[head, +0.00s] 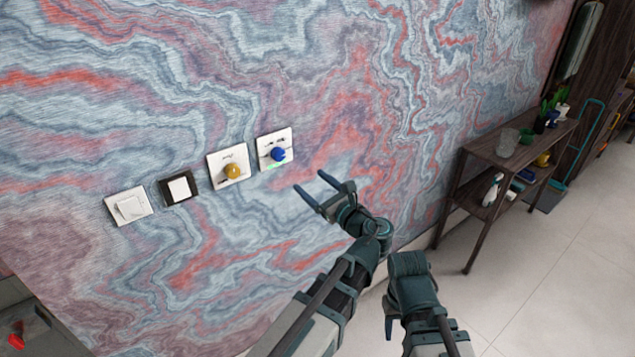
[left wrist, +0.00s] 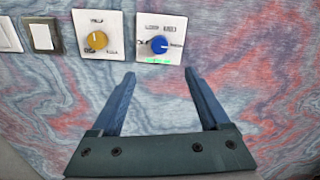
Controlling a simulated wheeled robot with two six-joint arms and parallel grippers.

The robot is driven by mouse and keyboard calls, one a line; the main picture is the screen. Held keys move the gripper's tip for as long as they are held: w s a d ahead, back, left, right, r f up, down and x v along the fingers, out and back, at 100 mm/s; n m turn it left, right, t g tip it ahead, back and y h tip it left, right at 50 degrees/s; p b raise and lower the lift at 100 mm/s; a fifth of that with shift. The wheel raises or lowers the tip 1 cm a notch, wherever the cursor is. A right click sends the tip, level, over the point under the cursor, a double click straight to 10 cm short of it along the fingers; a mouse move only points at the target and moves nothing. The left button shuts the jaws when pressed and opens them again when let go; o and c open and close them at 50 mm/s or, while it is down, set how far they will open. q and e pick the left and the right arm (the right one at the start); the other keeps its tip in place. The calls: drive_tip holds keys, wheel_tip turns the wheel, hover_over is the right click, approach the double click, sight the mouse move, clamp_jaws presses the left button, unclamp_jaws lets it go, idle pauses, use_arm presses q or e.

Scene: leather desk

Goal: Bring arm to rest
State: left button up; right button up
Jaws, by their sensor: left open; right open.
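My left gripper (head: 310,180) is open and empty, its fingers pointing at the patterned wall, right of and below the blue-knob panel. In the left wrist view its two fingers (left wrist: 164,80) are wide apart below the knob panels, with nothing between them. A white panel with a blue knob (head: 278,154) shows a small green light; the knob also shows in the left wrist view (left wrist: 159,45). A panel with a yellow knob (head: 232,171) is left of it. My right gripper (head: 420,344) is at the bottom, pointing down, open and partly hidden by its arm.
A black-framed switch (head: 179,189) and a white switch (head: 130,206) continue the row leftward. A dark wooden shelf (head: 500,160) with plants and bottles stands at right. A red knob (head: 16,341) is at bottom left. The pale floor (head: 540,290) is clear at lower right.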

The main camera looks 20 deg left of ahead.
use_arm(q)
drive_tip(key=shift+a+f, duration=0.15)
drive_tip(key=s+a+f+n+g+h, duration=0.1)
drive_tip(key=s+f+n+g+h, duration=0.35)
drive_tip(key=f+n, duration=0.4)
drive_tip(key=s+a+f+n+g+h, duration=0.2)
drive_tip(key=s+f+n+g+h, duration=0.3)
drive_tip(key=f+n, duration=0.4)
drive_tip(key=s+d+f+n+h, duration=0.1)
drive_tip(key=s+d+f+h, duration=0.1)
drive_tip(key=s+d, duration=0.3)
drive_tip(key=s+d+f+n+g+h, duration=0.1)
drive_tip(key=s+d, duration=0.4)
drive_tip(key=d, duration=0.7)
drive_tip(key=shift+s+d+f+h, duration=0.3)
drive_tip(key=shift+d+f+h, duration=0.05)
drive_tip(key=shift+f, duration=0.25)
drive_tip(key=shift+g, duration=0.25)
